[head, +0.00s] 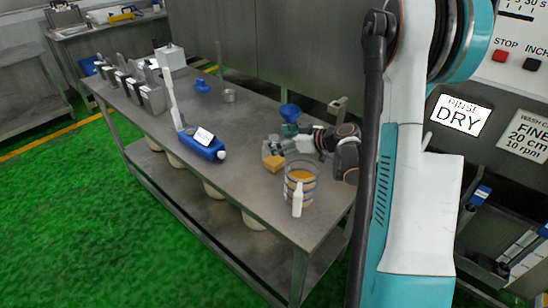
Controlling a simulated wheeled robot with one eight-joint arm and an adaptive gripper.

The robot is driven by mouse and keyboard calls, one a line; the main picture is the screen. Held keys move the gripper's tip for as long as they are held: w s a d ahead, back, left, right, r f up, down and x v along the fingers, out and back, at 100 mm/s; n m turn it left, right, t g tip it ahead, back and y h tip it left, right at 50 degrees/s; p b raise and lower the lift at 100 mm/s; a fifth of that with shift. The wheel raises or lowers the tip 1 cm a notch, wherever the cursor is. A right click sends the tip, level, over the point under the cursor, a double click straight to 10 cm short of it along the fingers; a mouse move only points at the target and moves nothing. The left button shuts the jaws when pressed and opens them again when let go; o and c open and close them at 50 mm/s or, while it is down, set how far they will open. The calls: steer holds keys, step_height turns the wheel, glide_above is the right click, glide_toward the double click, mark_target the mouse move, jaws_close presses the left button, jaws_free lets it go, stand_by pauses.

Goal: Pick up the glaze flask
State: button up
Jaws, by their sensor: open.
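A blue flask (203,144) with a white label and white cap lies on the steel table, left of my gripper; its label is too small to read. A small white bottle (297,200) stands upright near the table's front right, before a clear jar (301,180) with amber contents. I cannot tell for sure which is the glaze flask; the blue one looks most like a flask. My gripper (284,146) is open, low over the table's right part, between the blue flask and the jar side. Its fingers are small and partly lost among nearby objects.
A yellow block (274,163) and a blue funnel (290,112) are close around my gripper. A long-handled white brush (171,98) stands behind the blue flask. Several metal containers (151,92) line the table's far left. The table's middle (235,120) is mostly clear.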

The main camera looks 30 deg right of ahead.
steer(key=b+x, duration=0.2)
steer(key=x, duration=0.4)
steer(key=shift+w, duration=0.25)
steer(key=shift+a+r, duration=0.1)
steer(key=shift+r, duration=0.1)
steer(key=c, duration=1.6)
